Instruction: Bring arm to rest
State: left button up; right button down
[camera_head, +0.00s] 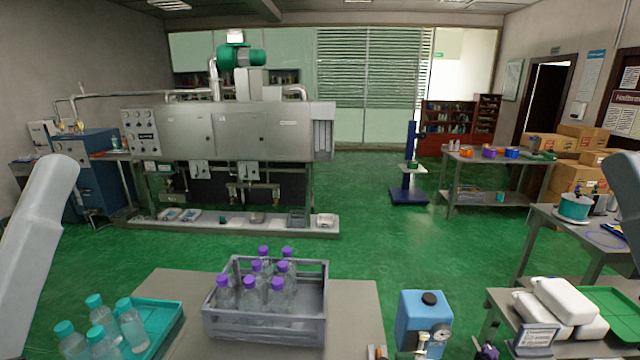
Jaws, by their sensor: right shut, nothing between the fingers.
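My left arm (38,245) shows as a pale link at the left edge; its gripper is out of view. My right arm (625,195) shows as a pale link at the right edge. A grey crate (265,327) holds several clear bottles with purple caps. A teal tray (165,318) at the lower left holds several teal-capped bottles (131,325).
The front table (355,310) is bare right of the crate. White containers (570,302) and a green tray (612,305) lie on the right-hand table. The large steel machine (230,130) is far back across open green floor (380,240).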

notch_tip(320, 180, up, 34)
jog(key=p, duration=2.9)
jog(key=shift+w, duration=0.15)
jog(key=shift+d+f, duration=0.1)
